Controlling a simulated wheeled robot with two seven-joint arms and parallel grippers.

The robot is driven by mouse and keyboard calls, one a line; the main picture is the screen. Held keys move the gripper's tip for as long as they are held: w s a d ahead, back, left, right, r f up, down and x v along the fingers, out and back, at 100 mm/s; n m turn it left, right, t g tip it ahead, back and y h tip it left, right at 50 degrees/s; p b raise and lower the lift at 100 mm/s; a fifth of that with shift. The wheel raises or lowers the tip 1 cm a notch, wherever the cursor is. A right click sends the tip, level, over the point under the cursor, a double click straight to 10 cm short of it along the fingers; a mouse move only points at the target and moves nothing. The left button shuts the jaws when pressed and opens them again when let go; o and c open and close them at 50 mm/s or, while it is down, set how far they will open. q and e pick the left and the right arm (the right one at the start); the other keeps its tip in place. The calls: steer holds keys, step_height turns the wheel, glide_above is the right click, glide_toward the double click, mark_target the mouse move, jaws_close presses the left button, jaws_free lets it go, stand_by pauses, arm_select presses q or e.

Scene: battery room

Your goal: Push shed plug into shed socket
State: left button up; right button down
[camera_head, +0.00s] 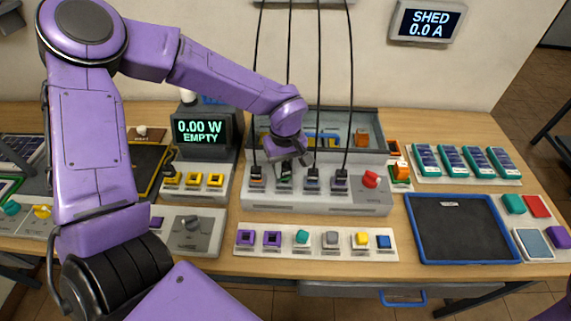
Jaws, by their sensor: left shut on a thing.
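A row of plugs on black cords stands along the top of a long grey socket box (325,200). My left gripper (286,172) reaches down over this box and is shut on the second plug from the left (285,182), which has a greenish mark. The plug is upright at its socket; the gripper hides much of it, and I cannot tell how deep it sits. The other plugs, at the far left (257,181), third (312,182) and right (340,182), stand upright at the box. Their labels are too small to read. My right gripper is not in view.
A wall display (427,22) reads SHED 0.0 A. A meter (202,132) reads 0.00 W EMPTY. A red knob (371,179) sits at the box's right end. A grey bin (376,131) stands behind, a white strip (318,253) in front, a blue-rimmed tray (410,222) at right.

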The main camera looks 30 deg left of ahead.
mark_target(285, 166)
arm_select(q)
steer(key=shift+f+b, duration=0.3)
steer(key=shift+f, duration=0.35)
stand_by(0.4)
steer(key=o, duration=0.8)
steer(key=shift+o, duration=0.2)
steer(key=shift+r, duration=0.15)
step_height(285, 166, up, 3)
steer(key=p, duration=0.3)
steer(key=shift+p, duration=0.35)
step_height(285, 166, up, 3)
steer(key=shift+f+p, duration=0.1)
steer(key=shift+p, duration=1)
steer(key=shift+r, duration=2.5)
